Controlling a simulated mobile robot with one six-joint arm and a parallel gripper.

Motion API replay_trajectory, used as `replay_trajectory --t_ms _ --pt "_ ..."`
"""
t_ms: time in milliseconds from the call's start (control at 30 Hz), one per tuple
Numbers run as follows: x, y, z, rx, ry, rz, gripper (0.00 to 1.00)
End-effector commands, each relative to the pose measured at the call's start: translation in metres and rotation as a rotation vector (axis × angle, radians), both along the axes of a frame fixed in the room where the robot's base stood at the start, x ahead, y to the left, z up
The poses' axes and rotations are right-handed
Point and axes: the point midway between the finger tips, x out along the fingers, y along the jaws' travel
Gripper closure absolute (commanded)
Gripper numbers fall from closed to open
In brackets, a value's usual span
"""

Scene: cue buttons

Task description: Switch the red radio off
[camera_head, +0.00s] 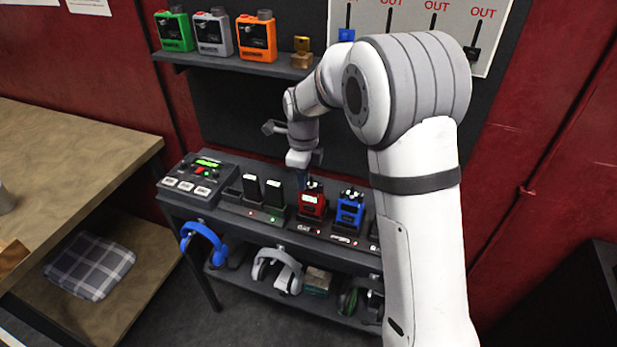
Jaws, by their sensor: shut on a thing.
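The red radio (311,203) stands upright in a dark charger on the desk, with dark knobs on its top. My gripper (303,181) points down at the top of the red radio and is shut on a knob there. The fingertips are small and partly hidden, so the knob's setting cannot be read.
A blue radio (350,210) stands close to the right of the red one. Black battery packs (274,191) stand to the left, beside a control panel (196,177). A shelf (225,63) above holds green, grey and orange devices. Headsets (278,270) hang below the desk.

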Motion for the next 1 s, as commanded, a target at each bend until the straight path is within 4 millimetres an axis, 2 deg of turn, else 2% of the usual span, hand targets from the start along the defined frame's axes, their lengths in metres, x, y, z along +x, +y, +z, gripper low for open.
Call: replay_trajectory --t_ms 167,533,900,933,1000 --pt "0.0 0.0 -0.0007 0.0 0.0 0.033 1.0" --pt "-0.0001 0.0001 -0.0007 0.0 0.001 0.36 1.0" --pt "-0.0003 0.0001 0.0 0.001 0.002 0.398 1.0" --pt "-0.0003 0.0001 0.0 0.001 0.002 0.398 0.86" --pt "-0.0002 0.0001 0.0 0.001 0.002 0.397 0.8"
